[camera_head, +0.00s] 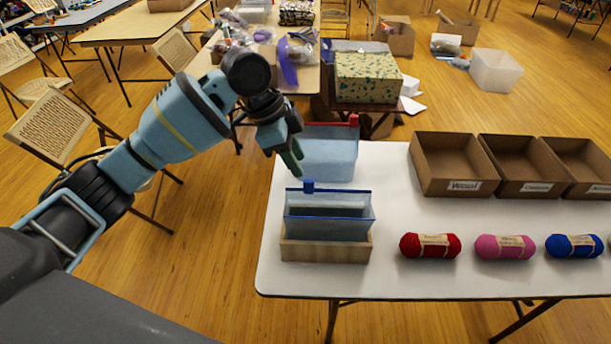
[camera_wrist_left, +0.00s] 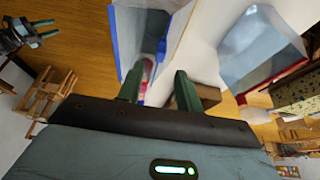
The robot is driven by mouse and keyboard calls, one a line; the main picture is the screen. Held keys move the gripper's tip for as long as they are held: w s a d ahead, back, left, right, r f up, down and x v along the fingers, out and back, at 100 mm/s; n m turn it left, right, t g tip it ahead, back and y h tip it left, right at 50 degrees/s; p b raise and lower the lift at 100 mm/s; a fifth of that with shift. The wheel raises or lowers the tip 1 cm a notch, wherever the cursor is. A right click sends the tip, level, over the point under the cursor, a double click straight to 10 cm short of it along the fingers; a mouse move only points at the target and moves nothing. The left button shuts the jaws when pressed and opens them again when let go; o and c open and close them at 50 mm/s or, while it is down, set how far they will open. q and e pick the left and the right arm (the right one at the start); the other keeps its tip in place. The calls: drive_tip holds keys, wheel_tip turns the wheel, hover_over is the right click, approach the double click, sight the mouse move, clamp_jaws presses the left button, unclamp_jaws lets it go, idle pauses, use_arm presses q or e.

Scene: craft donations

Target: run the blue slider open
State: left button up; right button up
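The blue slider (camera_head: 308,186) sits on the blue top strip of a clear bag (camera_head: 328,222), nearer the strip's left end. The bag stands upright in a wooden base (camera_head: 325,248) on the white table. In the left wrist view a bag with a blue edge (camera_wrist_left: 113,40) lies just beyond the fingers. My left gripper (camera_head: 294,158) hangs above and behind the slider, apart from it. Its green fingers are spread and empty in the left wrist view (camera_wrist_left: 158,90). My right gripper (camera_wrist_left: 52,28) shows small at that view's upper left, fingers apart, away from the bag.
A second clear bag (camera_head: 328,160) with a red slider (camera_head: 353,120) stands behind. Red (camera_head: 430,245), pink (camera_head: 505,246) and blue (camera_head: 574,246) yarn lie to the right. Labelled cardboard trays (camera_head: 462,187) line the back. The table between bag and yarn is bare.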

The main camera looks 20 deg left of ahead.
sight(308, 180)
use_arm(q)
drive_tip(key=x, duration=0.6)
drive_tip(key=shift+f, duration=0.1)
clamp_jaws()
